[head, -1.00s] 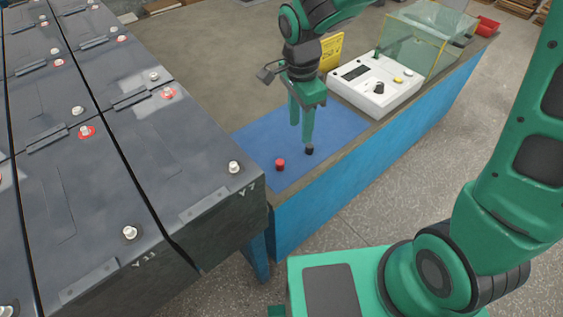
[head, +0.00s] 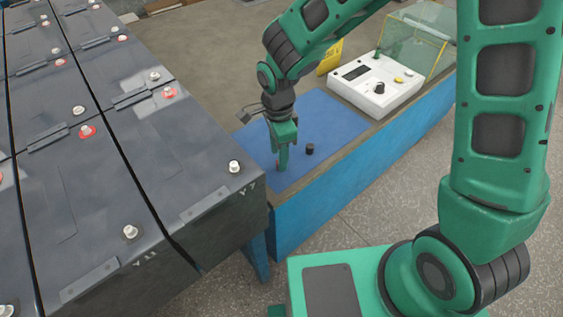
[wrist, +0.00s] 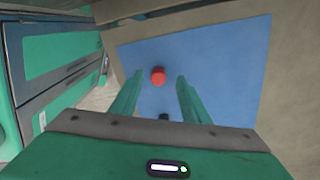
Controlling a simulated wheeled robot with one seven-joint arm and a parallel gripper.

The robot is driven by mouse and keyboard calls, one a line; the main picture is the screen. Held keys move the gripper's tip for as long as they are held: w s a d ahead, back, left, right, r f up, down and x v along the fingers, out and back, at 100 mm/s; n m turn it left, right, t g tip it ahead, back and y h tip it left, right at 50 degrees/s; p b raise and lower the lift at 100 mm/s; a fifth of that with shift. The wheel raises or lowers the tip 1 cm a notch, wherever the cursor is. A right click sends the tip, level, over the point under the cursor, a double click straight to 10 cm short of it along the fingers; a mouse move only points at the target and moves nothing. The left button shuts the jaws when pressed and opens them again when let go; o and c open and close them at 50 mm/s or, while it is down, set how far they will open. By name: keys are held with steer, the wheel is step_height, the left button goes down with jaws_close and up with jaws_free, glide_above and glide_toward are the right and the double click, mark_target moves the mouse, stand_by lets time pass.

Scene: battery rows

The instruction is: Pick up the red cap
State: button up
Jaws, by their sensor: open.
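The red cap (wrist: 158,76) stands on the blue mat (wrist: 225,70), between and beyond my open fingers in the wrist view. In the head view it is mostly hidden behind my fingers, with a bit of red showing (head: 277,164). My gripper (wrist: 153,95) is open and empty, pointing down over the mat; it also shows in the head view (head: 283,168). The black cap (head: 310,149) stands on the mat to the right of my gripper. In the wrist view the black cap (wrist: 163,116) shows near the gripper's body.
Dark battery blocks (head: 100,200) with terminals fill the left, close to the mat. A white instrument (head: 375,88) and a clear box (head: 415,40) stand behind right on the bench. A yellow sign (head: 330,58) is partly hidden by my arm.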

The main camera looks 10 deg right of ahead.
steer(key=shift+f, duration=1.25)
jaws_close()
